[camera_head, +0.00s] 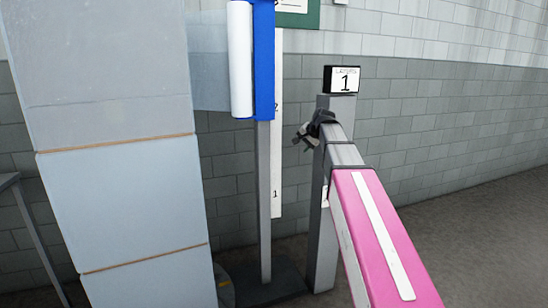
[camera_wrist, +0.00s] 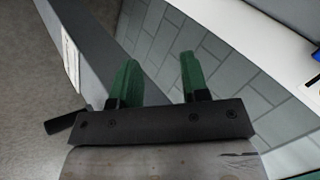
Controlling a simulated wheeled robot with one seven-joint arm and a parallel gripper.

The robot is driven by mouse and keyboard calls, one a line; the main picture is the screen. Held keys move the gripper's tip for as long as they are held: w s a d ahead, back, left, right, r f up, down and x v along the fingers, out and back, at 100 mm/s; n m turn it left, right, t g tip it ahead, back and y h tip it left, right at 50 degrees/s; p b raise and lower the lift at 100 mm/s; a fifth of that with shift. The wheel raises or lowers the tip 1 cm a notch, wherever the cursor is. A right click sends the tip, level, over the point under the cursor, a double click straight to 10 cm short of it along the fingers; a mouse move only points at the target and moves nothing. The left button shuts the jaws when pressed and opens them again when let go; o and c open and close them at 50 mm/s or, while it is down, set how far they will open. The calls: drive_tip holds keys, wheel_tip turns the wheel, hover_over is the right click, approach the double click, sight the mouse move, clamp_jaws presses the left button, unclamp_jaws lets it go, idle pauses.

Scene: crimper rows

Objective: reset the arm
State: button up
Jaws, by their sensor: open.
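My arm (camera_head: 376,235) reaches from the lower right of the head view toward the grey post, with a pink link and a grey link past it. My gripper (camera_head: 306,134) is small and dark at the arm's far end, in front of or beside the top of the post. In the wrist view its two green fingers (camera_wrist: 156,78) stand apart with nothing between them, so the gripper is open and empty. Whether any part of it touches the post cannot be told.
A grey post (camera_head: 322,250) bears a black-framed sign reading 1 (camera_head: 344,79). Left of it stands a mast with a blue carriage (camera_head: 264,60) and white roll (camera_head: 240,60). A tall pale stack (camera_head: 125,200) fills the left. Floor at right (camera_head: 490,230) is clear.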

drive_tip(key=s+d+f+n+g+h, duration=0.1)
drive_tip(key=s+d+f+g, duration=0.1)
drive_tip(key=s+f, duration=0.65)
drive_tip(key=s+d+f+n+g+h, duration=0.15)
drive_tip(key=s+f, duration=0.25)
drive_tip(key=f, duration=1)
drive_tip(key=s+d+f+n+g+h, duration=0.1)
drive_tip(key=s+f+n, duration=0.1)
drive_tip(key=s+f, duration=0.6)
drive_tip(key=s+d+f+n+g+h, duration=0.1)
drive_tip(key=s+d+f+n+g, duration=0.1)
drive_tip(key=s+f, duration=0.6)
drive_tip(key=shift+s+f, duration=0.4)
drive_tip(key=shift+s, duration=0.4)
